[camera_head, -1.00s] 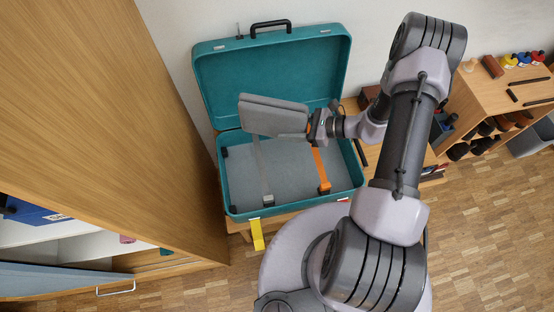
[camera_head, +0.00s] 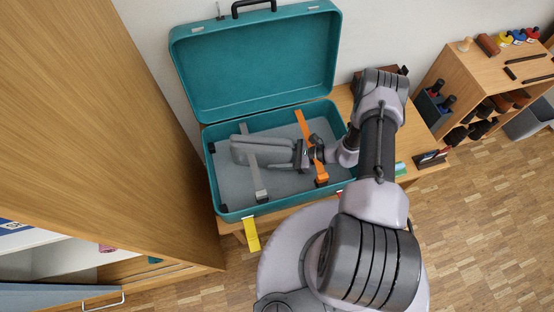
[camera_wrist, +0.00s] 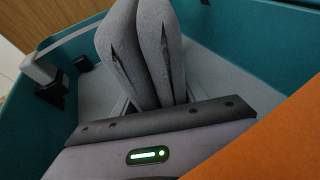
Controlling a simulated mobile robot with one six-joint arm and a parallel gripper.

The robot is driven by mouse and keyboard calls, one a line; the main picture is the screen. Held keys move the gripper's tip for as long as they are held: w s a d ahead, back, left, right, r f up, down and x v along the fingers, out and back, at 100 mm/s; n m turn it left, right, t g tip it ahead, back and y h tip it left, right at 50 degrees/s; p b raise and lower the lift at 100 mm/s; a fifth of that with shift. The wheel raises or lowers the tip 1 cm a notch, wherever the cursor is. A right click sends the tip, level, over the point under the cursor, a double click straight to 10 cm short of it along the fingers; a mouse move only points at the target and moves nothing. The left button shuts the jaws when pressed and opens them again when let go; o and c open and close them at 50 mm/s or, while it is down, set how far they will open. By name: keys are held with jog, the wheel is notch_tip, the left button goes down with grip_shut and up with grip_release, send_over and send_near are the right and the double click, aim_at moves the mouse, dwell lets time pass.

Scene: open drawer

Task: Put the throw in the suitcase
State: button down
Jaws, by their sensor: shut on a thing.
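The throw (camera_head: 259,151) is a grey folded cloth, held lengthwise inside the open teal suitcase (camera_head: 232,213). My gripper (camera_head: 296,153) is shut on the throw's right end, low over the grey suitcase floor. In the wrist view the folded throw (camera_wrist: 150,50) sticks out from the jaws, pinched between them, with the suitcase's teal wall (camera_wrist: 225,65) around it. The fingertips are mostly hidden by the cloth. I cannot tell whether the throw touches the suitcase floor.
A grey strap (camera_head: 256,178) and an orange strap (camera_head: 318,166) lie across the suitcase. A yellow tag (camera_head: 251,234) hangs at its front. A tall wooden cabinet (camera_head: 150,130) stands close on the left. A wooden shelf (camera_head: 480,75) with small objects stands at right.

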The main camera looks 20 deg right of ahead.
jog(key=shift+r, duration=0.1)
jog(key=c, duration=0.6)
grip_release()
